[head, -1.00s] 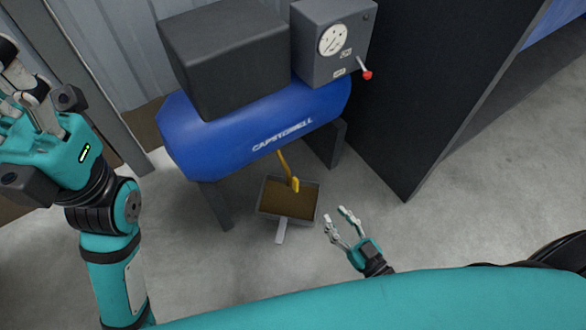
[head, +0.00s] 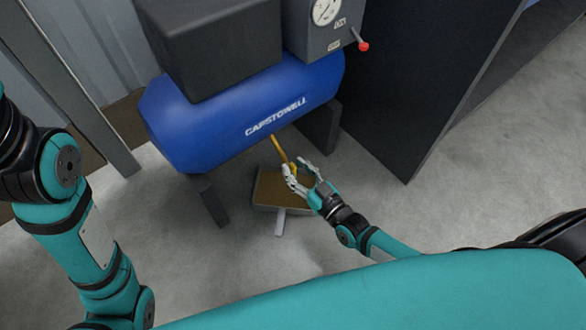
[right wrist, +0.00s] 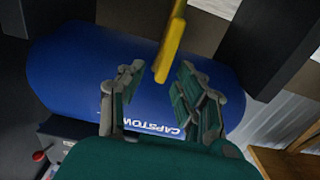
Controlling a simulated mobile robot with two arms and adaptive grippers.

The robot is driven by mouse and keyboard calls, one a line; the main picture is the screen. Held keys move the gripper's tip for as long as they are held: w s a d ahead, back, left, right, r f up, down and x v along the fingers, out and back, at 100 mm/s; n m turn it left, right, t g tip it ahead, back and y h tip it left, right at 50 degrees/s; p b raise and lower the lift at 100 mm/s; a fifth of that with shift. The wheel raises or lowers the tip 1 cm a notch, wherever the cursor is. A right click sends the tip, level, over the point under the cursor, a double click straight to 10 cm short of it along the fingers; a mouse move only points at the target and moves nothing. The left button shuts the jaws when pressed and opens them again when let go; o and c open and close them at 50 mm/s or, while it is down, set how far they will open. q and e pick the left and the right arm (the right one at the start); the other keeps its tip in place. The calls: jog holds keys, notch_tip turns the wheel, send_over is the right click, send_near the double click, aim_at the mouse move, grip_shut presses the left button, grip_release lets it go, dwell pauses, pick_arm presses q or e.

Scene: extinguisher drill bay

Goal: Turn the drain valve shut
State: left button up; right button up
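The yellow drain valve handle (head: 280,150) hangs beneath the blue compressor tank (head: 240,117). Its lower end is partly hidden by my right gripper (head: 299,167) in the head view. In the right wrist view the handle (right wrist: 172,42) reaches down from the top edge, its tip near the gap between the fingertips of my right gripper (right wrist: 160,72). The fingers are apart, and I see no clear grip on the handle. My left gripper is outside the head view; only its arm shows at the left.
A brown-filled tray (head: 268,190) sits on the floor under the valve. The tank's dark legs (head: 210,200) stand beside it. A gauge box (head: 325,30) with a red-knobbed lever (head: 362,45) is above, and a dark panel (head: 415,90) stands to the right. Concrete floor in front is clear.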

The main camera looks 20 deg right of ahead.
jog(key=shift+x, duration=0.85)
jog(key=shift+c, duration=0.4)
grip_shut()
